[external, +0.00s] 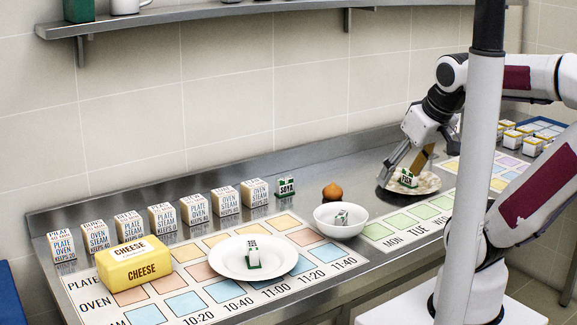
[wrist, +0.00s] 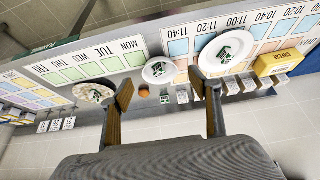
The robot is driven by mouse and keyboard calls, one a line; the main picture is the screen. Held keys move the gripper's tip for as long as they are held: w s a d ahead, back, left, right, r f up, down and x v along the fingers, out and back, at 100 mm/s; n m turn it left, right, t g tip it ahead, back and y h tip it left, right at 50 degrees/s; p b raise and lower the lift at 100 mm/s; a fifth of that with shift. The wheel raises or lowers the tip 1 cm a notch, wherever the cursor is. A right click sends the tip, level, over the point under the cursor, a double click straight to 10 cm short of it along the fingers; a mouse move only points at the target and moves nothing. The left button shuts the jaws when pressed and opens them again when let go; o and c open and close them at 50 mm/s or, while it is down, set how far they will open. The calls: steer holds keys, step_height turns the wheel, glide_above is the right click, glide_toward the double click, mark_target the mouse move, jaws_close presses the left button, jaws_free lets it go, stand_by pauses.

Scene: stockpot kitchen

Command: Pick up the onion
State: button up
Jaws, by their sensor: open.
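The onion (external: 332,191) is a small brown-orange ball on the steel counter, behind the white bowl (external: 340,219). In the wrist view the onion (wrist: 144,91) is small and appears between the finger lines, nearer the left finger. My gripper (external: 402,174) is open and empty, to the right of the onion and apart from it. In the external view its fingers overlap the speckled plate (external: 428,183) that holds a green-and-white fish box (external: 408,178); their exact height above it is hard to tell. The wrist view shows both fingers (wrist: 160,82) spread wide.
The bowl holds a small box. A white plate (external: 228,261) with another box and a yellow cheese block (external: 133,264) stand to the left. A soya box (external: 285,187) and a row of cartons (external: 194,210) line the back. Bare counter lies between the onion and speckled plate.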

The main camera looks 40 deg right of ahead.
steer(key=w+d+t+h, duration=0.2)
steer(key=w+d, duration=0.6)
steer(key=w, duration=0.4)
steer(key=w+d+t+h, duration=0.1)
steer(key=w+d+t, duration=0.1)
steer(key=w+d, duration=0.8)
steer(key=w+d+f+n+t+y, duration=0.1)
steer(key=w+f+n+y, duration=0.15)
steer(key=w+f, duration=0.6)
steer(key=n+y, duration=0.2)
steer(key=y, duration=0.3)
glide_toward(338, 187)
steer(key=shift+w+f+t+h, duration=0.15)
steer(key=shift+w+f+t, duration=0.05)
steer(key=shift+w, duration=0.4)
steer(key=shift+w+f+t+h, duration=0.1)
steer(key=shift+w+f+t, duration=0.1)
steer(key=shift+w, duration=0.4)
steer(key=shift+s+a+f+y, duration=0.3)
steer(key=shift+f+y, duration=0.1)
steer(key=shift+f, duration=0.15)
steer(key=shift+w, duration=0.1)
steer(key=shift+x, duration=1.25)
steer(key=shift+a+f, duration=0.1)
